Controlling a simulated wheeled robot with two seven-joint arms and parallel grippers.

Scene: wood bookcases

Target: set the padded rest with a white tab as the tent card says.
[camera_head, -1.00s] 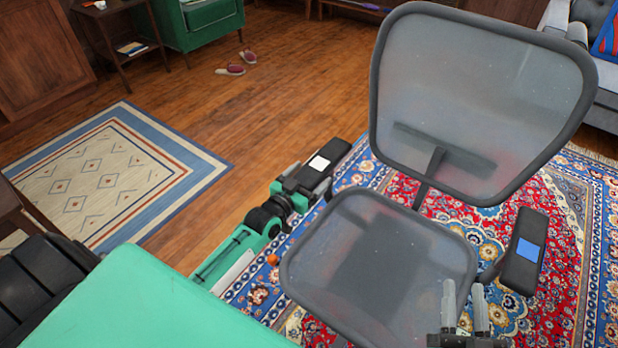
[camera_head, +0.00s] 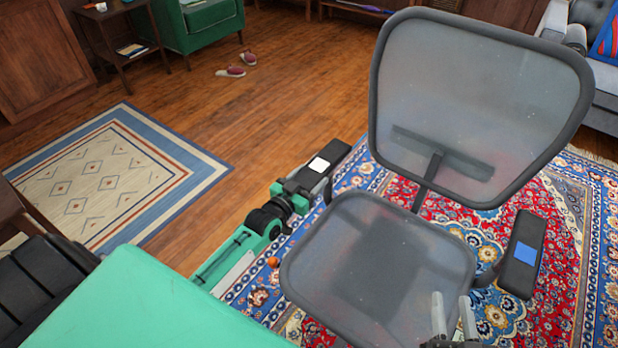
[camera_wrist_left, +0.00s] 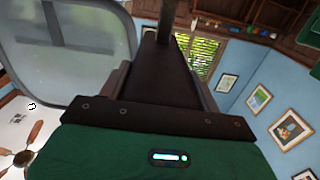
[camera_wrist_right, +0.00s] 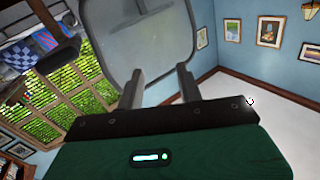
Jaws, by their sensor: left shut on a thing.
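The padded rest with a white tab (camera_head: 336,157) is a dark armrest on the left side of the mesh office chair (camera_head: 372,264). The white tab lies on its top. My left gripper (camera_head: 308,180) is shut on this rest, and its fingers lie along the pad's sides. The dark pad (camera_wrist_left: 165,75) fills the space between the fingers in the left wrist view. My right gripper (camera_head: 451,300) is open and empty in front of the seat's right part; its fingers stand apart in the right wrist view (camera_wrist_right: 160,80). I cannot make out a tent card.
The other armrest, with a blue tab (camera_head: 527,255), is on the chair's right. The chair stands on a patterned red and blue rug (camera_head: 590,290). A green armchair (camera_head: 215,25) and a side table (camera_head: 115,25) stand at the back left.

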